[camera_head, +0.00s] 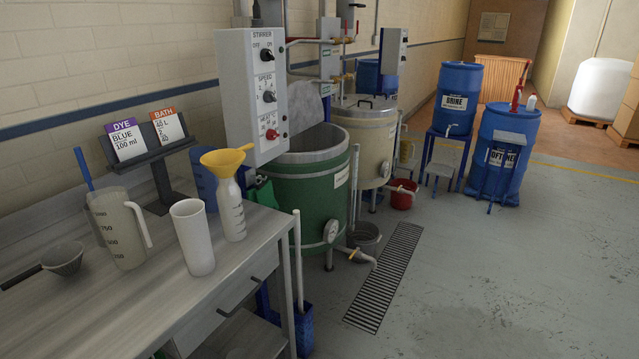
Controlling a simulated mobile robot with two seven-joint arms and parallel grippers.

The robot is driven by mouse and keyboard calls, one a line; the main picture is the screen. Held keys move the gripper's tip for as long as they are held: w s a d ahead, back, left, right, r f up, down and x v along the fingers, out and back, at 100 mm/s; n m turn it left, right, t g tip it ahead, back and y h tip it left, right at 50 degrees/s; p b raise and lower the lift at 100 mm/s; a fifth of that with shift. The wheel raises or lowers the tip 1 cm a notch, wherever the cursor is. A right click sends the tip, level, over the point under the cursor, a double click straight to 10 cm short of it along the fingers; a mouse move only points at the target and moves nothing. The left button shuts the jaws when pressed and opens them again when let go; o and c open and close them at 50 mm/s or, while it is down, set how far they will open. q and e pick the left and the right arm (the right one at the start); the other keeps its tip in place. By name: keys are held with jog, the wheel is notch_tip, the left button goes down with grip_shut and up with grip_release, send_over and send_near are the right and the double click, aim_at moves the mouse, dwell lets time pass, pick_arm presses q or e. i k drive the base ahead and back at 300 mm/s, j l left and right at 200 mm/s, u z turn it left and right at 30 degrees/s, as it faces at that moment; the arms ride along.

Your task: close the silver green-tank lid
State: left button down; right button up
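The green tank (310,199) stands in the middle of the view, beyond the right end of the bench. Its round top is open, with a grey rim and a dark interior. The silver lid (309,107) stands raised, nearly upright, at the back of the tank. The grey control box hides the lid's left part. I cannot see a handle on the lid. Neither of my grippers is in view.
The control box (247,95) stands in front of the tank's left side. A metal bench (130,302) on the left holds jugs, a funnel bottle and a card stand. A cream tank (362,138) with a shut lid stands behind. The floor (500,270) right of the drain grate (385,280) is clear.

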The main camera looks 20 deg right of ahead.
aim_at(305, 104)
jog(key=i+l+z, duration=0.1)
jog(key=i+l, duration=0.15)
jog(key=l, duration=0.2)
jog(key=i+l, duration=0.3)
jog(key=i+l+z, duration=0.15)
jog(key=i+l, duration=0.15)
jog(key=l, duration=0.25)
